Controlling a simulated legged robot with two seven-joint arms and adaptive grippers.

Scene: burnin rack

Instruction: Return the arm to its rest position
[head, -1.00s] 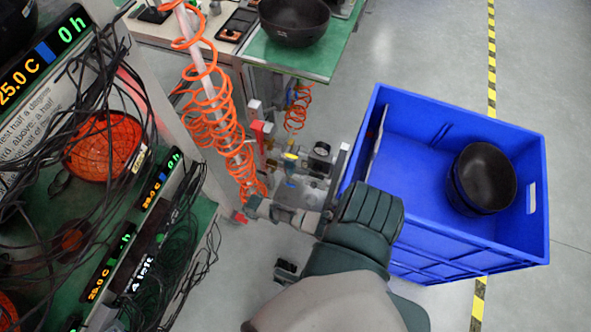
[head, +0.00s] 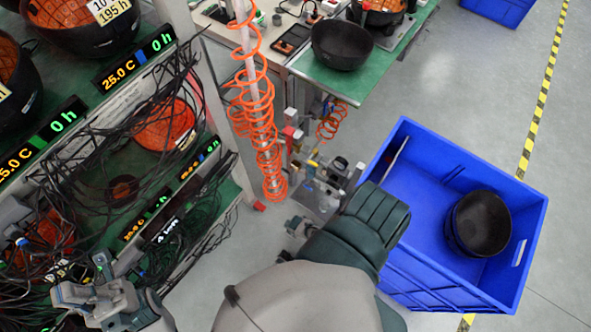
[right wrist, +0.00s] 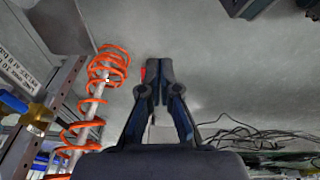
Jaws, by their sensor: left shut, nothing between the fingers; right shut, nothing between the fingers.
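My left gripper (head: 64,294) shows at the lower left of the head view, in front of the cables of the rack. It is shut, with nothing seen in it. My right arm (head: 330,255) reaches up from the bottom middle, and its forearm hides most of its gripper in that view. In the right wrist view the right gripper (right wrist: 152,72) points away with its fingers together. It is shut and empty, over grey floor, apart from the orange coiled hose beside it.
The rack (head: 215,105) with cables and displays stands at the left. An orange coiled hose (head: 262,110) hangs beside it. A blue crate (head: 400,175) holding a black bowl (head: 478,222) stands at the right. A green-topped bench (head: 335,82) bears another black bowl (head: 341,45). Grey floor is free beyond the crate.

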